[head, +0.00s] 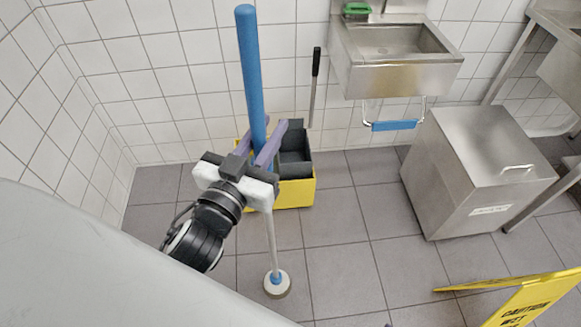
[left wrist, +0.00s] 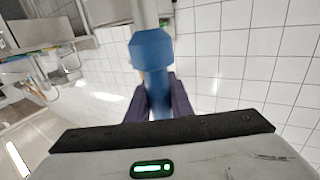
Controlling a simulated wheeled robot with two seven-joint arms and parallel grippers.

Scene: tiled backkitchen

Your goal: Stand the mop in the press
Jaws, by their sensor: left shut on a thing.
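The mop has a long blue handle (head: 252,75) and a pale lower shaft (head: 271,240). It stands near upright, and its round pale head (head: 277,286) shows low in front of the bucket. I cannot tell whether the head touches the floor. My left gripper (head: 266,150) is shut on the mop's blue part, which also shows between the fingers in the left wrist view (left wrist: 156,92). The dark press (head: 296,157) sits on the yellow bucket (head: 296,194), behind my gripper and partly hidden by it. The press lever (head: 314,85) stands up. My right gripper is out of view.
A steel sink (head: 395,55) hangs on the tiled wall behind, right of the bucket. A steel box (head: 475,170) stands at the right. A yellow caution sign (head: 530,300) is at the lower right. The grey floor between is clear.

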